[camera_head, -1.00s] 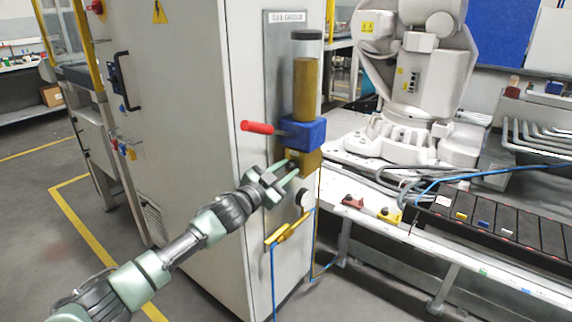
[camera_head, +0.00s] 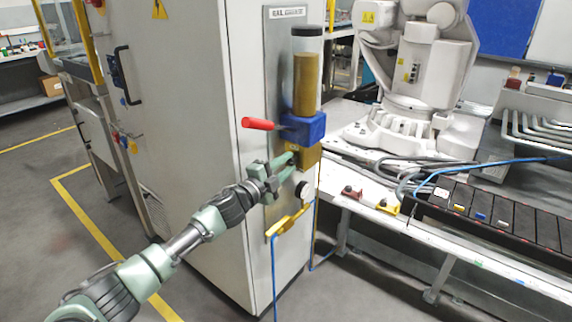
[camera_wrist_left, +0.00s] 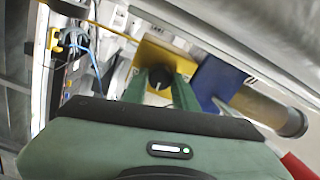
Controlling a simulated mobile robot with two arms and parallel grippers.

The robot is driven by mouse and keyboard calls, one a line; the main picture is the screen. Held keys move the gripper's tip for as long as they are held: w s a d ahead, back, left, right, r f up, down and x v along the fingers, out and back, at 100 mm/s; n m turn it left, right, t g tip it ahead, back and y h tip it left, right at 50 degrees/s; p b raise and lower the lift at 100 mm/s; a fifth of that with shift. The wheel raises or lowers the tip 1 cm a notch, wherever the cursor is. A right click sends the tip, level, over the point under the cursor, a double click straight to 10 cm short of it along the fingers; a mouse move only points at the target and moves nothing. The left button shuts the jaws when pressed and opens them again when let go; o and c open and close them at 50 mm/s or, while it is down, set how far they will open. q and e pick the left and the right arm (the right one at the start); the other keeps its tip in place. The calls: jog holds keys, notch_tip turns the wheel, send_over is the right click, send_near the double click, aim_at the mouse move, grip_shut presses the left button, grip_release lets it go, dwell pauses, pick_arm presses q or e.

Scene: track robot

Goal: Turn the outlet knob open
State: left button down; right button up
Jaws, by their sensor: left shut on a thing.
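The black outlet knob (camera_head: 292,159) sits on the front of the brass block (camera_head: 308,157), below the blue valve body (camera_head: 304,129) with its glass tube of amber liquid (camera_head: 306,82). My left gripper (camera_head: 289,165) reaches it from the lower left, and its green fingers are shut on the knob. In the left wrist view the dark knob (camera_wrist_left: 160,78) shows between the two fingers (camera_wrist_left: 161,88), in front of the yellow block (camera_wrist_left: 168,55). The knob's exact angle is hard to tell. My right gripper is not in view.
A red-handled lever (camera_head: 258,124) sticks out left above my gripper. The grey cabinet (camera_head: 190,130) stands at left, and a white bench (camera_head: 365,196) at right.

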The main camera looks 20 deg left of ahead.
pick_arm(q)
jog(key=shift+m, duration=0.4)
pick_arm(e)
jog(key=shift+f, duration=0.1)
pick_arm(q)
jog(key=c, duration=1.1)
grip_release()
jog(key=shift+s+a+f, duration=0.1)
jog(key=shift+s, duration=0.1)
jog(key=v, duration=0.7)
jog(key=shift+s+p, duration=0.15)
jog(key=shift+p, duration=0.15)
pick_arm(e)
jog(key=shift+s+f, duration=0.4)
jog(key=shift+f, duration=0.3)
